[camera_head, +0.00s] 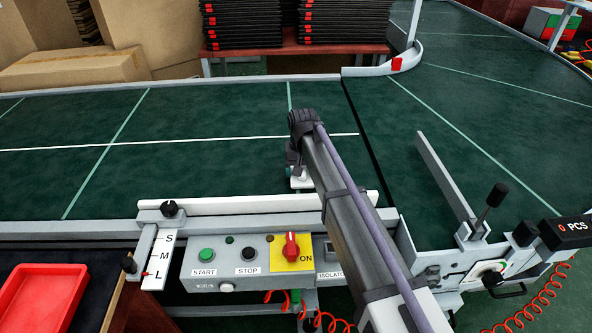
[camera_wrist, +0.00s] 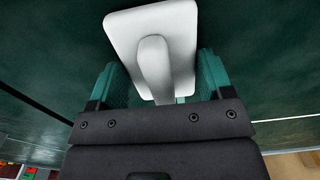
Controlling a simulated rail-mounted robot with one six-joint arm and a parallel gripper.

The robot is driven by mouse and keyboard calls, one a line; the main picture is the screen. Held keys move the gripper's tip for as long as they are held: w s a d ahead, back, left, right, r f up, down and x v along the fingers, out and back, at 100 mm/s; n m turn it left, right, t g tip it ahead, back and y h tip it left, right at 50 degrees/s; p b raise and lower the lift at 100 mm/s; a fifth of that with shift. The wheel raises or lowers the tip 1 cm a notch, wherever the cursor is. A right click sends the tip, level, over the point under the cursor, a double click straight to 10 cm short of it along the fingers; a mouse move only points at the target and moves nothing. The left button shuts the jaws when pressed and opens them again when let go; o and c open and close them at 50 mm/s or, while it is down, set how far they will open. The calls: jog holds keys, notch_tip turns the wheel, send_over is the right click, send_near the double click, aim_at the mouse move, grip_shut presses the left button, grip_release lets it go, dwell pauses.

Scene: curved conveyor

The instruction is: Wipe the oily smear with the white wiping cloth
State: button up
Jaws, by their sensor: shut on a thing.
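The white wiping cloth (camera_wrist: 178,22) shows in the wrist view as a flat white pad with rounded corners and a raised white grip. My gripper (camera_wrist: 158,75) is shut on that grip, with a teal finger on each side. In the head view my gripper (camera_head: 296,160) is low over the green conveyor belt (camera_head: 230,115), near its front edge, and a white bit of the cloth (camera_head: 301,183) shows beneath it. I cannot tell whether the pad touches the belt. I cannot make out the oily smear in either view; my arm hides part of the belt.
A white rail (camera_head: 240,205) and a control panel (camera_head: 250,262) with buttons and a red switch line the front. A white guide bar (camera_head: 445,175) stands on the belt at right. A red tray (camera_head: 40,297) lies at lower left. The belt to the left is clear.

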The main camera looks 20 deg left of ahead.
aim_at(271, 179)
jog(key=shift+w+d, duration=0.3)
jog(key=shift+d, duration=0.3)
jog(key=shift+w+d, duration=0.3)
jog(key=shift+d, duration=0.25)
jog(key=shift+s+a, duration=1)
jog(key=shift+a, duration=0.75)
jog(key=shift+s+a, duration=0.95)
jog(key=shift+a, duration=0.85)
jog(key=shift+s+a, duration=1)
jog(key=shift+a, duration=0.75)
notch_tip(271, 179, up, 6)
jog(key=p, duration=0.6)
notch_tip(271, 179, up, 3)
jog(key=p, duration=0.3)
